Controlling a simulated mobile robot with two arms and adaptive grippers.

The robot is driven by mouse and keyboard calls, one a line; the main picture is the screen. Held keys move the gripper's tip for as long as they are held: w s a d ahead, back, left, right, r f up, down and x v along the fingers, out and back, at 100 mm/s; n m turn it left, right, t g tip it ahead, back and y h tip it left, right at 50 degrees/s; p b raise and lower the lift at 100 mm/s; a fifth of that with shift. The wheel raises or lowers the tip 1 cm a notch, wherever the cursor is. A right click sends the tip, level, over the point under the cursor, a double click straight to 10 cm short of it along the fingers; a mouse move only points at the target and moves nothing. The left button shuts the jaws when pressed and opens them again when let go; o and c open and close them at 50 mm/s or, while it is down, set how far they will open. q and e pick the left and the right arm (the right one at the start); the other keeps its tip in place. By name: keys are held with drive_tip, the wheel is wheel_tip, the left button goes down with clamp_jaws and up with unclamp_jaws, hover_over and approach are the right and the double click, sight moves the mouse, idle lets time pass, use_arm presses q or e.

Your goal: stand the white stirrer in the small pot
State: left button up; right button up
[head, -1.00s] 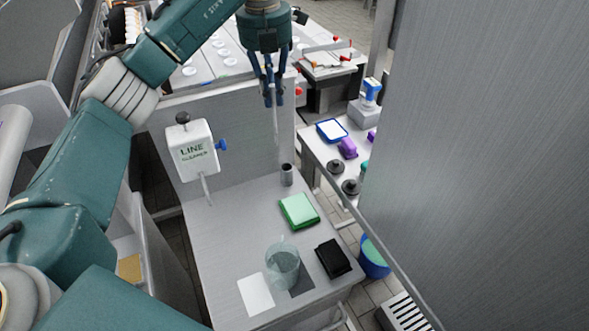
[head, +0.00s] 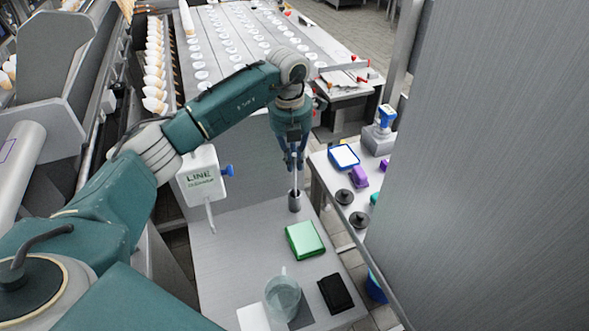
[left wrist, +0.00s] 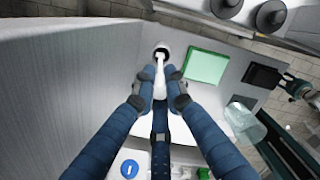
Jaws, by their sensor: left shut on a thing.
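The white stirrer (head: 294,178) hangs upright from my left gripper (head: 293,163), whose fingers are shut on it. The small pot (head: 294,203), a dark grey cylinder, stands on the steel table below the gripper. The stirrer's lower end meets the pot's mouth in the head view; how deep it reaches is hidden. In the left wrist view the stirrer (left wrist: 159,78) runs from between the fingertips (left wrist: 160,92) to the round mouth of the pot (left wrist: 162,49). My right gripper does not show.
A line cleaner dispenser (head: 201,176) with a blue tap is left of the pot. A green cloth pack (head: 305,240), a clear beaker (head: 283,297) and a black folded item (head: 336,293) are nearer on the table (head: 240,260). A tall steel panel (head: 490,160) fills the right.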

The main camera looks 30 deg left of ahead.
sight(294, 190)
use_arm(q)
drive_tip(key=shift+s+f, duration=0.1)
drive_tip(key=shift+f, duration=0.65)
wheel_tip(294, 190, down, 2)
drive_tip(key=shift+f+p, duration=0.2)
drive_tip(key=shift+p, duration=0.35)
drive_tip(key=shift+f, duration=0.5)
drive_tip(key=o, duration=0.7)
drive_tip(key=shift+o, duration=0.2)
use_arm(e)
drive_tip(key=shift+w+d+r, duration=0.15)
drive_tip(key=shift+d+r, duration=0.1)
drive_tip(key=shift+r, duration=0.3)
